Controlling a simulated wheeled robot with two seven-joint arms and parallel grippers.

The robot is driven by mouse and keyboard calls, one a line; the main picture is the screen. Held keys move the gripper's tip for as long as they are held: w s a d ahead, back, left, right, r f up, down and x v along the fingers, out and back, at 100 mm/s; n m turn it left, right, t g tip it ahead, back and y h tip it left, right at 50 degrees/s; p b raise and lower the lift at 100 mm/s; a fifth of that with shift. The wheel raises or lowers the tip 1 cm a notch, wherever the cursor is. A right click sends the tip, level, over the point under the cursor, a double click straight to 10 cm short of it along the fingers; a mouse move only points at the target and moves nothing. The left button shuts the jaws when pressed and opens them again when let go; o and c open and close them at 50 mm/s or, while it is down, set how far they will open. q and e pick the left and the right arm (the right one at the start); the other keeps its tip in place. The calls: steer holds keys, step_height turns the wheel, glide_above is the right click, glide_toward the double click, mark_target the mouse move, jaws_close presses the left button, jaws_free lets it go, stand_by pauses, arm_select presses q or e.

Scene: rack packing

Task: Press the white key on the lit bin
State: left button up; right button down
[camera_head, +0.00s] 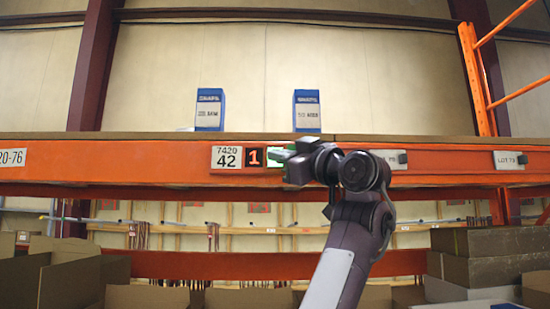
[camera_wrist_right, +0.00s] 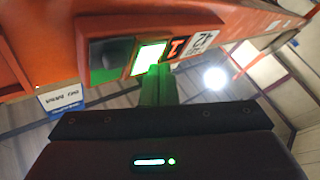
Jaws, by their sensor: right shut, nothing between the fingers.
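The lit bin's module is on the orange shelf beam, beside the label "7420 42" (camera_head: 227,157). Its display (camera_head: 254,158) shows a red "1". The key (camera_wrist_right: 150,57) glows white and green in the right wrist view, between the display and a dark grey block (camera_wrist_right: 110,55). In the head view its green glow (camera_head: 276,154) is partly hidden by my right gripper (camera_head: 279,166). My right gripper is shut and empty, its fingertips (camera_wrist_right: 157,70) right at the key's lower edge in the wrist view. I cannot tell whether they touch it. My left gripper is not in view.
Two blue and white boxes (camera_head: 210,110) (camera_head: 307,111) stand on the shelf above the beam. Other labels, "20-76" (camera_head: 12,157) and "LOT 73" (camera_head: 509,160), are on the beam. Cardboard boxes (camera_head: 490,242) sit below at both sides. An orange rack frame rises at the right.

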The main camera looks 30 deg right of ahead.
steer(key=shift+w+d, duration=0.25)
steer(key=shift+w, duration=0.15)
stand_by(0.3)
steer(key=shift+s+a+b, duration=0.45)
steer(key=shift+s+b, duration=0.25)
steer(key=shift+b, duration=0.2)
steer(key=shift+f, duration=0.1)
steer(key=s+a+b, duration=0.1)
steer(key=s+b, duration=0.1)
steer(key=s+a+b, duration=0.1)
steer(key=s+b, duration=0.1)
steer(key=shift+s+a, duration=0.1)
steer(key=shift+a, duration=0.2)
